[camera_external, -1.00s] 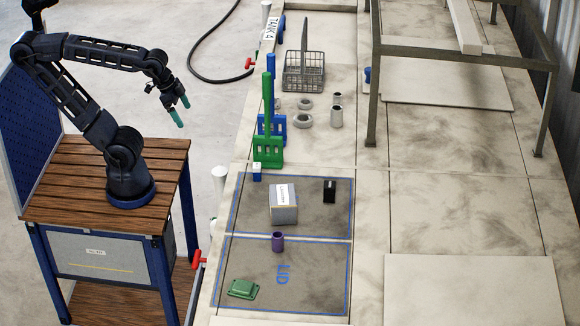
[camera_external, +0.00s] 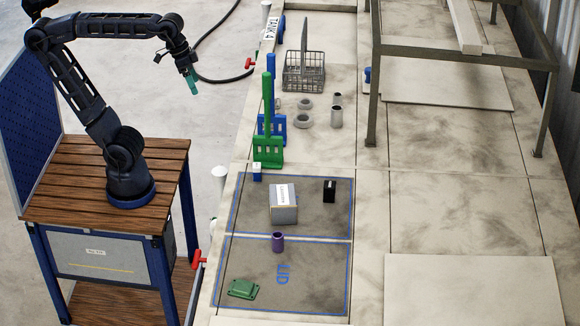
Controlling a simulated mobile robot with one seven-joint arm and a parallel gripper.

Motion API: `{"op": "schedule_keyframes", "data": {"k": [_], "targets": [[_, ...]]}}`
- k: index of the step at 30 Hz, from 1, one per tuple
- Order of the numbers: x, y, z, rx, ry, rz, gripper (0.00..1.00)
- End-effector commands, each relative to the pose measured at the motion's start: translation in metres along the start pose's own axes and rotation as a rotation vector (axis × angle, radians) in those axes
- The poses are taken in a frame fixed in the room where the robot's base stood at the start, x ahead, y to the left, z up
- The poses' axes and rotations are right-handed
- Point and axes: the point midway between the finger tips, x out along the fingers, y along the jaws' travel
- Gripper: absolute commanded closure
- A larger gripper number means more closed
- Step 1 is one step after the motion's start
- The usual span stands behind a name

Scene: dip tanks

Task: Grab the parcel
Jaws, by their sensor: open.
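The parcel (camera_external: 284,215) is a grey-white box with a white label on top. It sits in the upper blue-outlined area of the tank deck, near that area's middle. My gripper (camera_external: 192,84), with teal fingertips, is in the air over the gap between my wooden-topped base and the deck. It is above and to the left of the parcel in the picture, well apart from it. It is open and nothing shows between its fingers.
Near the parcel are a black box (camera_external: 329,191), a purple cylinder (camera_external: 278,242) and a small blue-white box (camera_external: 257,172). A green lid-like part (camera_external: 243,289) lies lower left. Green (camera_external: 267,150) and blue racks, a wire basket (camera_external: 304,72) and a metal frame (camera_external: 373,90) stand farther back.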

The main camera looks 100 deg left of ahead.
Motion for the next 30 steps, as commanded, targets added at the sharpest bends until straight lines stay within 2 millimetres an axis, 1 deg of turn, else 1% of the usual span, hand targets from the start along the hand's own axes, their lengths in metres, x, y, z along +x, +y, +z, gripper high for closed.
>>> {"op": "schedule_keyframes", "data": {"k": [1, 5, 10, 14, 18, 24, 30], "targets": [[0.002, 0.007, -0.011, -0.042, -0.016, 0.014, 0.04], [0.007, 0.028, -0.041, -0.196, -0.063, 0.052, 0.04], [0.018, 0.061, -0.081, -0.414, -0.135, 0.084, 0.04], [0.03, 0.088, -0.11, -0.579, -0.191, 0.091, 0.04], [0.047, 0.121, -0.139, -0.756, -0.249, 0.085, 0.04], [0.076, 0.171, -0.173, -0.999, -0.323, 0.051, 0.04], [0.108, 0.223, -0.197, -1.223, -0.379, -0.001, 0.04]]}}
